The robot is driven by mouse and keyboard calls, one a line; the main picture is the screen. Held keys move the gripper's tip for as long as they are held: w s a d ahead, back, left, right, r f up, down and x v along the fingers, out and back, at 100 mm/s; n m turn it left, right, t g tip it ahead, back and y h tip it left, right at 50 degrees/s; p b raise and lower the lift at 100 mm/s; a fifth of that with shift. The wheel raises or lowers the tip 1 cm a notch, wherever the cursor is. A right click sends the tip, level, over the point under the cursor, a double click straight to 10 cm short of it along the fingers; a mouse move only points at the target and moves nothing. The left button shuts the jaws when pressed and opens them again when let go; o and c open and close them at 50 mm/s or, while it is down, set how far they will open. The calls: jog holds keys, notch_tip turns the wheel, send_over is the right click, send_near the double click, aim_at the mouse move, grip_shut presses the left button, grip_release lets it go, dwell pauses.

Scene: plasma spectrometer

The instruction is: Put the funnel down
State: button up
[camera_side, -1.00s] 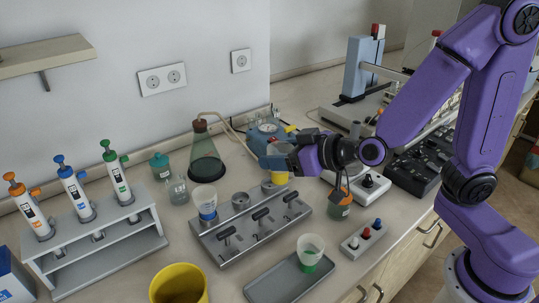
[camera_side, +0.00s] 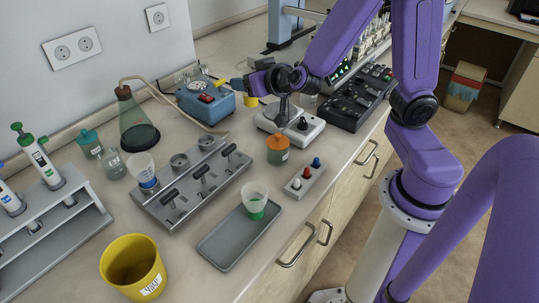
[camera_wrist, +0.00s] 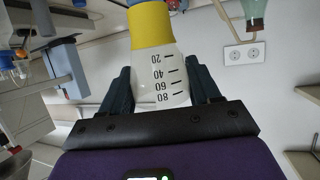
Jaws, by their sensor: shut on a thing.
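My gripper (camera_side: 252,84) is shut on a funnel with a yellow band, seen in the wrist view (camera_wrist: 160,70). The funnel is whitish, with black marks from 20 to 80, gripped between both fingers. In the side view its yellow part (camera_side: 250,101) shows just below my gripper, beside the blue pump box (camera_side: 206,98); the rest is hidden or too small to tell. A funnel with a blue band (camera_side: 143,168) stands on the left end of the grey manifold (camera_side: 160,208). A funnel with a green band (camera_side: 255,200) stands on the grey tray (camera_side: 217,245).
A stirrer plate (camera_side: 290,127) and an orange-lidded jar (camera_side: 277,150) stand right of the manifold. A three-knob box (camera_side: 305,180) sits near the bench edge. A yellow bucket (camera_side: 134,268), pipette rack (camera_side: 75,230) and flask (camera_side: 137,128) are left. The manifold has two empty-looking sockets.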

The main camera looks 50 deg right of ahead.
jog(key=shift+d+f, duration=0.15)
jog(key=shift+d, duration=0.15)
jog(key=s+a+f+n+y, duration=0.2)
jog(key=a+n+y, duration=0.1)
jog(key=a, duration=0.8)
jog(key=n+g+y, duration=0.3)
jog(key=n+y, duration=0.5)
jog(key=y, duration=0.1)
send_over(217, 255)
notch_tip(217, 255, down, 5)
jog(key=shift+f, duration=3.85)
jog(key=shift+c, duration=0.5)
jog(key=o, duration=1.2)
jog(key=shift+r, duration=0.1)
jog(key=shift+c, duration=0.2)
jog(key=v, duration=0.7)
